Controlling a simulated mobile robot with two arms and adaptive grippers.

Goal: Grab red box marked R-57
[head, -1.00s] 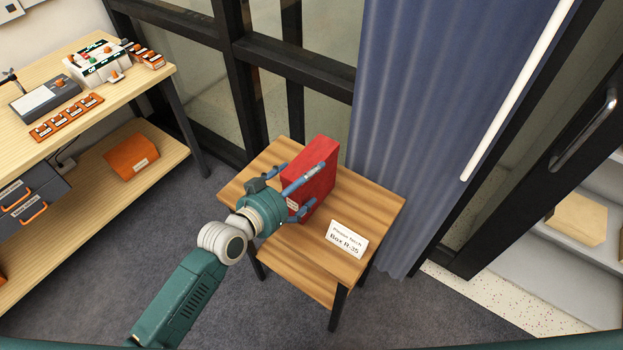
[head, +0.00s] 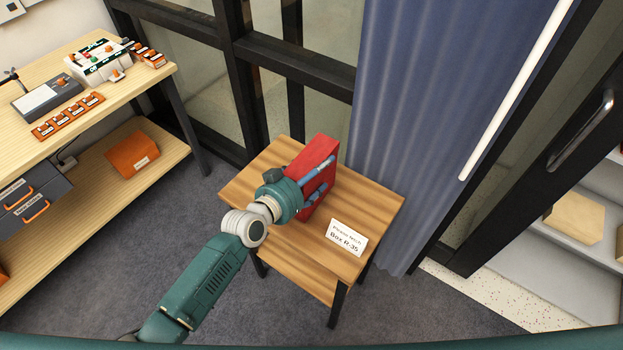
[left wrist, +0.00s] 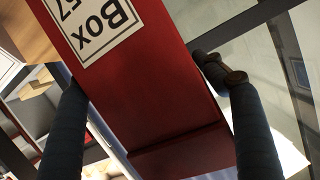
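The red box (head: 318,150) stands upright on the small wooden table. In the left wrist view the red box (left wrist: 150,90) fills the middle, and its white label shows "Box" and "57"; the rest of the label is cut off. My left gripper (head: 325,175) is at the box, with its blue fingers apart and reaching along it. Contact at the right finger is unclear. My right gripper is not in view.
The wooden table (head: 375,208) bears a white card (head: 346,237) that seems to read "Box R-35". A blue curtain (head: 410,120) hangs close behind. A workbench (head: 40,145) with devices stands left; shelves with a tan box (head: 575,217) are at right.

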